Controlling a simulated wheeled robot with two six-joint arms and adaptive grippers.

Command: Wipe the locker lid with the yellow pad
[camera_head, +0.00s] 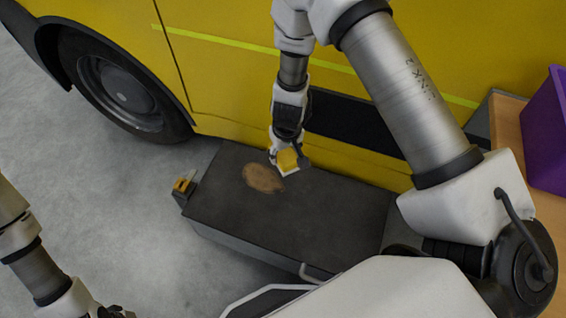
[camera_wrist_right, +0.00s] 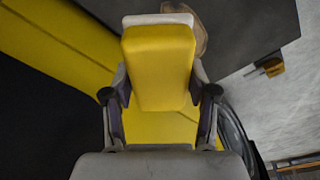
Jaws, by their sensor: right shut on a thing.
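The locker lid (camera_head: 320,225) is a flat dark top with a brown smudge (camera_head: 263,178) near its left end. My right gripper (camera_head: 287,152) is shut on the yellow pad (camera_head: 289,162), which has a white layer on its lower side. The pad is at the right edge of the smudge; I cannot tell whether it touches the lid. In the right wrist view the pad (camera_wrist_right: 160,65) sits between both fingers and hides part of the smudge (camera_wrist_right: 201,38). My left gripper (camera_head: 112,312) shows only partly at the bottom left edge, its jaws unclear.
A yellow vehicle (camera_head: 230,80) with a dark wheel (camera_head: 120,92) stands right behind the locker. A small orange and black latch (camera_head: 184,186) is at the locker's left end. A purple bin (camera_head: 546,135) stands on a wooden surface (camera_head: 508,125) at right. Grey floor is clear at left.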

